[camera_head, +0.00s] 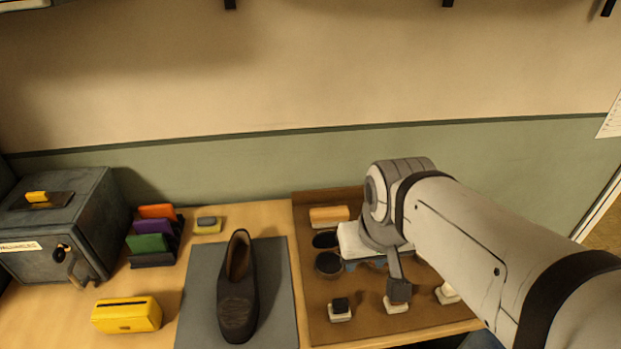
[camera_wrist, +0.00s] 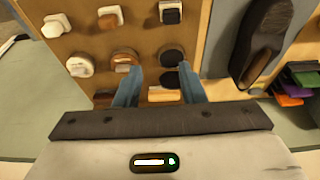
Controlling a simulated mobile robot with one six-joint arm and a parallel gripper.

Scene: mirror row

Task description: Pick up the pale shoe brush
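Several brushes and small blocks sit on a brown board. A long tan brush with pale bristles (camera_head: 329,215) lies at the board's back left and looks like the pale shoe brush. In the wrist view it (camera_wrist: 163,95) shows between my fingers, partly hidden by the gripper body. A round white piece (camera_wrist: 80,67) and a white-based block (camera_wrist: 56,25) are also pale, so I cannot be sure which is meant. My gripper (camera_wrist: 161,68) is open above the board, with nothing held. In the head view its blue fingers (camera_head: 372,262) are partly hidden by my arm.
Two dark round pieces (camera_head: 325,240) (camera_head: 329,263) lie beside the tan brush. Small blocks (camera_head: 340,310) line the board's front. A dark shoe (camera_head: 238,290) stands on a grey mat (camera_head: 203,290) to the left. A yellow box (camera_head: 127,315) and grey case (camera_head: 75,225) are farther left.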

